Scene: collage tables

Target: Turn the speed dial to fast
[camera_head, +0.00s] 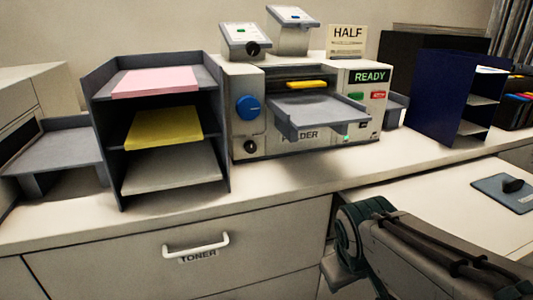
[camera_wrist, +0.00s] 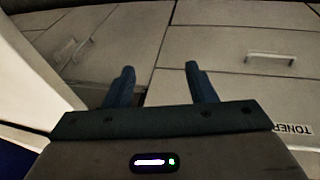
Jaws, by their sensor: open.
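The folding machine (camera_head: 305,140) stands on the counter and shows a lit READY display (camera_head: 369,76). A large blue knob (camera_head: 248,108) is on its left front face, with a small black knob (camera_head: 251,147) below it. Another black knob (camera_head: 253,48) is on a tilted panel on top. Their markings are too small to read, so I cannot tell which is the speed dial. My gripper (camera_wrist: 159,72) shows in the wrist view, open and empty, with the cabinet drawer fronts beyond it. It is apart from the machine; its fingers do not show in the head view.
A grey shelf rack (camera_head: 218,150) with pink, yellow and white paper stands left of the machine. An output tray (camera_head: 320,110) juts from the machine's front. A drawer handle (camera_head: 196,246) marked TONER sticks out below. A dark blue rack (camera_head: 440,100) stands right.

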